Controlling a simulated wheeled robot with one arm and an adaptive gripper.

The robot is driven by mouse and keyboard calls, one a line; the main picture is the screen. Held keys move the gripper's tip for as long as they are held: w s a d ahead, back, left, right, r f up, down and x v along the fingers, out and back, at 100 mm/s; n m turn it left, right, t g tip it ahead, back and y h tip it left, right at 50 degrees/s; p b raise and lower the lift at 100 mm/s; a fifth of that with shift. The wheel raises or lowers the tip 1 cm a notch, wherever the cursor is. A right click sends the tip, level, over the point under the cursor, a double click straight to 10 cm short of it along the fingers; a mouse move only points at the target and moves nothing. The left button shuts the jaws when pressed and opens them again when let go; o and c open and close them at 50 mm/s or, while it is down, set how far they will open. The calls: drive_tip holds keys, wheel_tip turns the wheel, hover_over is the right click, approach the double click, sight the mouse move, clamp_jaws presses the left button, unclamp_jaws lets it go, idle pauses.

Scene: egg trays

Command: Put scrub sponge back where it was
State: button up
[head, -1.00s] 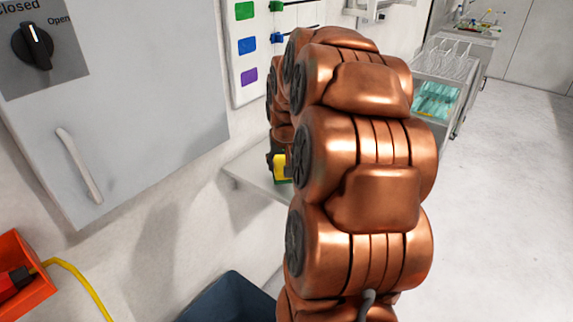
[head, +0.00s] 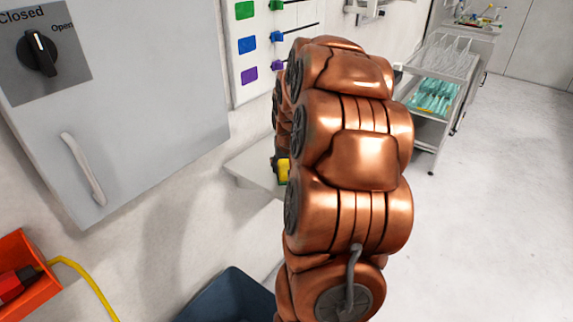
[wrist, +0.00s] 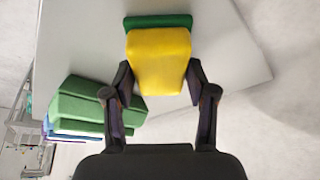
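The scrub sponge (wrist: 158,62), yellow with a green layer, is in the middle of the wrist view, over the pale shelf (wrist: 225,45). My gripper (wrist: 159,80) has one finger along each side of the sponge's near end, and both fingers appear to press on it. In the head view the sponge (head: 284,171) shows as a small yellow patch at the left edge of my arm, above the shelf (head: 245,168). My arm hides most of my gripper there. I cannot tell whether the sponge touches the shelf.
A grey cabinet (head: 150,90) with a handle and dial is on the left wall. A panel with coloured sliders (head: 248,44) is above the shelf. Green blocks (wrist: 90,105) show beside the shelf. A dark bin (head: 228,297) and orange box (head: 25,275) are below. A cart (head: 425,128) stands right.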

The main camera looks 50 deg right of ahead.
drive_tip(key=o, duration=0.3)
drive_tip(key=b+v, duration=0.1)
drive_tip(key=v, duration=1.1)
drive_tip(key=shift+b, duration=0.4)
drive_tip(key=s+a+f+n+g+y, duration=0.1)
drive_tip(key=s+a+f+n, duration=0.1)
drive_tip(key=a, duration=0.8)
drive_tip(key=s+a+f+n+g+y, duration=0.1)
drive_tip(key=s+a+f+n, duration=0.1)
drive_tip(key=a, duration=0.7)
drive_tip(key=s+a+f+n+g, duration=0.1)
drive_tip(key=s+a+f, duration=0.1)
drive_tip(key=s+a, duration=0.3)
drive_tip(key=s+a+f+n+g, duration=0.1)
drive_tip(key=s+a, duration=0.3)
drive_tip(key=s, duration=0.2)
drive_tip(key=s+a+f+n+g, duration=0.1)
drive_tip(key=s+a+f+n, duration=0.1)
drive_tip(key=s+a, duration=0.3)
drive_tip(key=shift+s+a+f+y, duration=0.3)
drive_tip(key=shift+s+f+y, duration=0.05)
drive_tip(key=shift+s+y, duration=0.05)
